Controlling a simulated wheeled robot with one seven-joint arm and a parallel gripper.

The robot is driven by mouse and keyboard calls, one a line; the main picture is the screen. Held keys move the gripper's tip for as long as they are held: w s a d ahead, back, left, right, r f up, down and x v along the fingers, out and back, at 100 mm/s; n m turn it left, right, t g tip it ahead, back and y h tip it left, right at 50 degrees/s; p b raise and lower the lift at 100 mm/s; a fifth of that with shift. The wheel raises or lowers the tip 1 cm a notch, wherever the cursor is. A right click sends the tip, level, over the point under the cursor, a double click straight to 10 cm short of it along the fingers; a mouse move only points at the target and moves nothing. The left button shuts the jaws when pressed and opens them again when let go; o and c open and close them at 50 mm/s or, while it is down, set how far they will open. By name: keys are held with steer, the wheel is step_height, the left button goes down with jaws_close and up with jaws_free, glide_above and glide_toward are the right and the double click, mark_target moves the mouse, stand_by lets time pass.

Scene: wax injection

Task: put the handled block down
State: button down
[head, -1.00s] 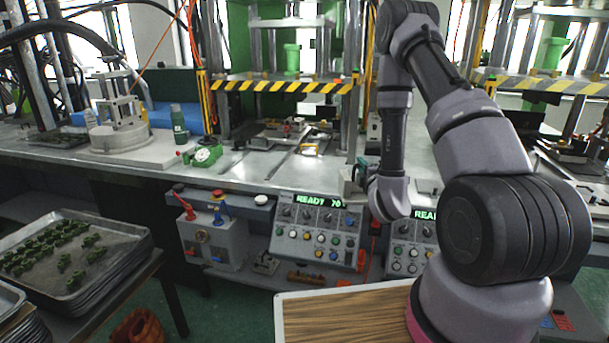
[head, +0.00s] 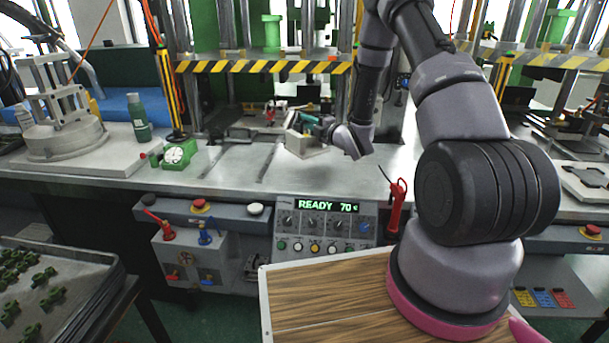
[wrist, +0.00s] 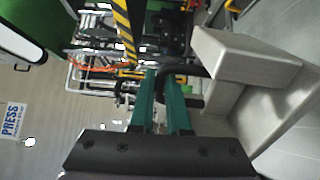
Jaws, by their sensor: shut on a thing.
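The handled block (head: 303,146) is a light grey metal block in front of the press opening in the head view. In the wrist view the block (wrist: 238,58) fills the right side, with its dark curved handle (wrist: 184,71) at the fingers. My gripper (head: 312,120) has teal fingers and is shut on the handle; the fingers also show in the wrist view (wrist: 163,82). The block is over or at the steel bench top (head: 230,170); I cannot tell whether its underside touches.
The press with its striped yellow-black bar (head: 265,67) stands behind the block. The READY control panel (head: 322,222) is below the bench edge. Bench to the block's left is mostly clear.

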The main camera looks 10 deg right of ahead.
mark_target(304, 147)
steer(key=shift+w+a+y, duration=0.2)
steer(key=shift+w+y, duration=0.05)
steer(key=shift+y, duration=0.05)
steer(key=shift+n, duration=0.3)
step_height(304, 147, down, 5)
steer(key=shift+w+a+r, duration=0.1)
steer(key=shift+a, duration=0.05)
steer(key=shift+f, duration=2.4)
steer(key=shift+f, duration=0.1)
steer(key=c, duration=1.3)
jaws_free()
steer(key=shift+f, duration=0.15)
steer(key=o, duration=0.4)
